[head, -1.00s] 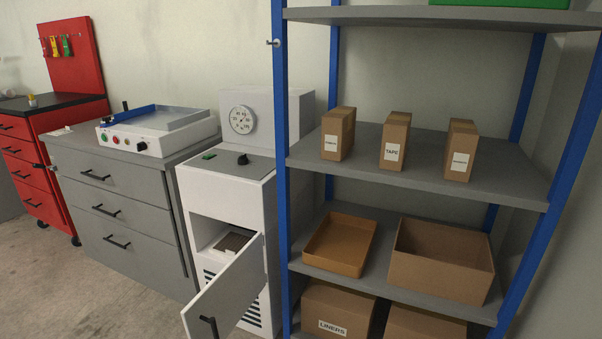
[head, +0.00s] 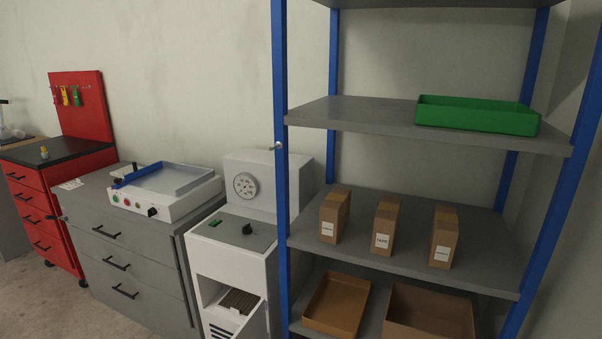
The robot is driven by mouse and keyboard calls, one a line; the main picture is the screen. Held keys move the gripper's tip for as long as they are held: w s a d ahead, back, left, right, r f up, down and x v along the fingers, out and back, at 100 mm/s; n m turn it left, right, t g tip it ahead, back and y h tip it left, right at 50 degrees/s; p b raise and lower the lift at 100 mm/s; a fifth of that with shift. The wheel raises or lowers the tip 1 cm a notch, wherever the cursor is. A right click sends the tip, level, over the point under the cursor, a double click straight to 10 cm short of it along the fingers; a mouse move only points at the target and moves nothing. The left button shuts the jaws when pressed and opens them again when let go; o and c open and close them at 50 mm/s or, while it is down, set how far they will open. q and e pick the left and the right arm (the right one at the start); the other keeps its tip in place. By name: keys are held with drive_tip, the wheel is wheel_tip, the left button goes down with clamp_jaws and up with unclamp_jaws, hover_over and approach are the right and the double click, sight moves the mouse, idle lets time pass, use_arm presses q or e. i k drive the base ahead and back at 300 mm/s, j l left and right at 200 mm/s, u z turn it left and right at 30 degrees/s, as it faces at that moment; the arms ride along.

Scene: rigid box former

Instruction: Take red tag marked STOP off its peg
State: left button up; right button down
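A reddish tag (head: 55,95) seems to hang at the left, hard to tell against the red board. No lettering is readable on any of them, so I cannot confirm STOP. A bare hook (head: 277,146) sticks out from the blue shelf post. Neither of my grippers is in view.
A red drawer cabinet (head: 60,230) stands under the pegboard. A blue-posted shelf (head: 340,115) holds boxes and a green tray (head: 475,118).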

sight(54, 94)
drive_tip(key=u, duration=1.35)
drive_tip(key=i+j+u, duration=0.35)
drive_tip(key=i, duration=0.2)
drive_tip(key=i+u, duration=0.35)
drive_tip(key=i, duration=0.2)
drive_tip(key=i+u, duration=0.2)
drive_tip(key=i, duration=1.45)
drive_tip(key=i+z, duration=0.15)
drive_tip(key=i, duration=0.65)
drive_tip(key=i+j+z, duration=0.15)
drive_tip(key=i, duration=0.7)
drive_tip(key=i+z, duration=0.45)
drive_tip(key=i+j+z, duration=0.2)
drive_tip(key=i+z, duration=0.25)
drive_tip(key=i, duration=0.15)
drive_tip(key=i+j+z, duration=0.45)
drive_tip(key=i+l, duration=0.05)
drive_tip(key=l, duration=0.05)
